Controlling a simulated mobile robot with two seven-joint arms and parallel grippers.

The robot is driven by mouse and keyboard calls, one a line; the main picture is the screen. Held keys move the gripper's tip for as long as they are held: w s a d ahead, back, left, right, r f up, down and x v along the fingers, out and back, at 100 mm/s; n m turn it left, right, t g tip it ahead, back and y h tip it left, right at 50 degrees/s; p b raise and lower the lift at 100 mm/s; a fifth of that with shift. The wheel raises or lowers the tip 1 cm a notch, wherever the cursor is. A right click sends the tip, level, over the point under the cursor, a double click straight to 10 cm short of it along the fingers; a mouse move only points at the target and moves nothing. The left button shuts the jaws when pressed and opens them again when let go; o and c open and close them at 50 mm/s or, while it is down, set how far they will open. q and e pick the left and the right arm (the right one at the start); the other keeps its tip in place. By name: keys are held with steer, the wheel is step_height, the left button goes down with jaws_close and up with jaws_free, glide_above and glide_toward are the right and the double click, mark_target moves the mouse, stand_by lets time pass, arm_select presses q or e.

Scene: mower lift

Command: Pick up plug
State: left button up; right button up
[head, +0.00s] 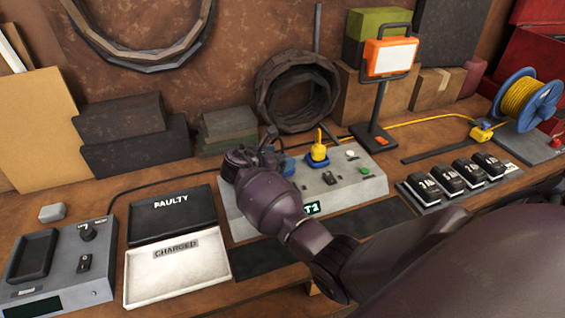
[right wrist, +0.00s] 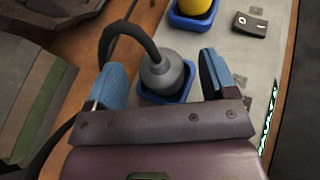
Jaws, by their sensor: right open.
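A grey plug (right wrist: 163,72) with a thick dark cable sits in a blue-rimmed socket on the grey panel. My right gripper (right wrist: 160,80) is open, with one blue finger on each side of the plug. Gaps show between the plug and the fingers, so it is not gripped. In the head view my right gripper (head: 262,152) is over the left part of the panel (head: 235,218) and hides most of the grey plug. A yellow plug (head: 318,151) stands in another blue socket beside it; it also shows in the right wrist view (right wrist: 194,6). My left gripper is not in view.
A black FAULTY tray (head: 172,225) and a white CHARGED tray (head: 160,280) lie left of the panel. A work lamp (head: 390,57) stands behind it. Several batteries (head: 450,178) and a yellow cable reel (head: 525,100) are on the right.

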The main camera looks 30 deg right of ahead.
steer(key=c, duration=1)
